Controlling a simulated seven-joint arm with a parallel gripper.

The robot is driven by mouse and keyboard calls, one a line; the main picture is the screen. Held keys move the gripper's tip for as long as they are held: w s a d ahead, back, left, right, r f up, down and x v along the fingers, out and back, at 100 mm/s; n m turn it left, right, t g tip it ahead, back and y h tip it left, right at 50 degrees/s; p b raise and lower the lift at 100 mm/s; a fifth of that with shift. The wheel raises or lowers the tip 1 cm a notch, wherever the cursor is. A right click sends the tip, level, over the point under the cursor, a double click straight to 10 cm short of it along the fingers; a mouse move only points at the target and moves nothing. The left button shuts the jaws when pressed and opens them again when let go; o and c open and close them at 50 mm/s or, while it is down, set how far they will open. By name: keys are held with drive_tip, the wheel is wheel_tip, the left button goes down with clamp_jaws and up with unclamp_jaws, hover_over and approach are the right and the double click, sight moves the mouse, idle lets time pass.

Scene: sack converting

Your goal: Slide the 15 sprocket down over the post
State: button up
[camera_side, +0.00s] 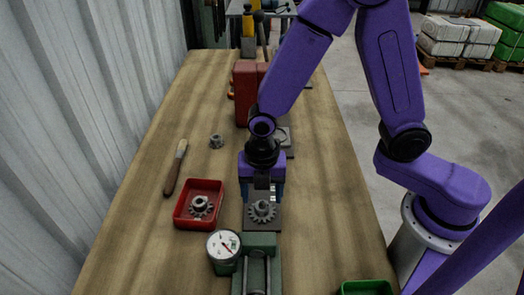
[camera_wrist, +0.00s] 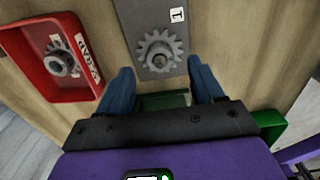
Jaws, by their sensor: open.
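A grey toothed sprocket (camera_side: 262,211) lies flat on a dark plate (camera_side: 250,225). It also shows in the wrist view (camera_wrist: 172,47), with a round hub or post end at its centre; it appears to sit around the post, but I cannot tell how far down. No number is readable on the sprocket. My gripper (camera_side: 264,192) is just behind it in the side view, pointing down. In the wrist view my gripper (camera_wrist: 162,82) has its two blue fingers spread wide and empty, with the sprocket beyond the fingertips and apart from them.
A red tray (camera_side: 178,219), marked SCRAP in the wrist view (camera_wrist: 34,42), holds another sprocket (camera_side: 200,205). A round gauge (camera_side: 223,246) and green fixture (camera_side: 259,241) stand in front of the plate. A small metal part (camera_side: 216,141) and a wooden-handled tool (camera_side: 172,178) lie left.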

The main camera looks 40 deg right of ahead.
wheel_tip(320, 180, up, 13)
drive_tip(key=s+d+m, duration=1.4)
drive_tip(key=s, duration=0.2)
drive_tip(key=shift+d+f, duration=0.25)
drive_tip(key=shift+f, duration=0.15)
idle(1.2)
